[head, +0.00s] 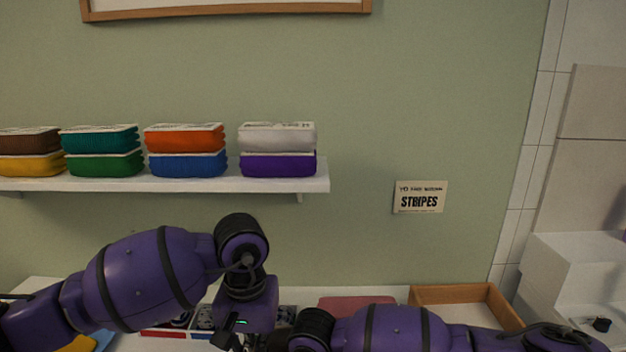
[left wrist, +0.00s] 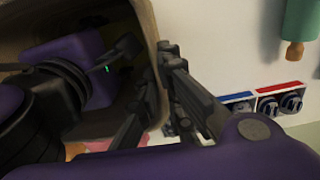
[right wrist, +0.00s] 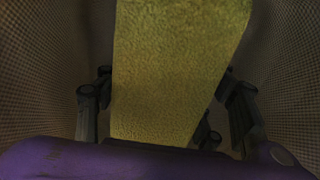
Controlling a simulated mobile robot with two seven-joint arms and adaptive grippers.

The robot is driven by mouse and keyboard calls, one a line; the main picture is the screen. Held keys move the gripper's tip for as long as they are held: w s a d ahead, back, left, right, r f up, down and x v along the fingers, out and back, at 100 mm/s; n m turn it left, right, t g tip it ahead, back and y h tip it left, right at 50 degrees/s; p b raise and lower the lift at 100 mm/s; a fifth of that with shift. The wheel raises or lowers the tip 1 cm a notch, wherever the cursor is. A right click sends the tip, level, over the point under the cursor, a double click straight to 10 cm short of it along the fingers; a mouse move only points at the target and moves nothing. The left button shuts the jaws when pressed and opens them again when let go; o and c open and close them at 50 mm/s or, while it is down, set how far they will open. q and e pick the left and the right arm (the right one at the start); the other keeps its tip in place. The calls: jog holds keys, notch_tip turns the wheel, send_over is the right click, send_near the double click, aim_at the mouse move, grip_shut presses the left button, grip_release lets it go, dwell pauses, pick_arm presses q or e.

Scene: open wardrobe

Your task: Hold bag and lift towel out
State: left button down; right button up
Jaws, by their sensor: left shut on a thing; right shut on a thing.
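The bag (left wrist: 149,22) shows in the left wrist view as a tan rim around a dark opening. My left gripper (left wrist: 169,50) is shut on this rim, one finger inside and one outside. My right arm reaches into the opening. In the right wrist view, a yellow towel (right wrist: 180,50) stands upright between the fingers of my right gripper (right wrist: 164,92), which is shut on it. The checked inner walls of the bag (right wrist: 38,70) surround the towel and gripper. In the head view my arms hide most of the bag, and both fingertips are out of sight.
A wall shelf (head: 314,184) with folded coloured stacks is above my left arm. A wooden tray (head: 450,293) lies at the back right, beside a pink item (head: 357,304). Red and blue trays (left wrist: 279,88) of rolled items stand close outside the bag. A "STRIPES" sign (head: 419,198) hangs behind.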

jog(key=shift+r, duration=3.45)
pick_arm(q)
jog(key=c, duration=1.8)
grip_release()
jog(key=o, duration=0.5)
jog(key=shift+c, duration=0.2)
jog(key=shift+r+p, duration=1.3)
jog(key=shift+r, duration=3.25)
pick_arm(e)
jog(key=shift+t, duration=0.4)
jog(key=shift+w+r, duration=0.2)
jog(key=shift+r, duration=0.85)
jog(key=shift+w+r, duration=0.25)
jog(key=shift+r, duration=0.8)
jog(key=shift+w+r, duration=0.2)
jog(key=shift+r, duration=0.85)
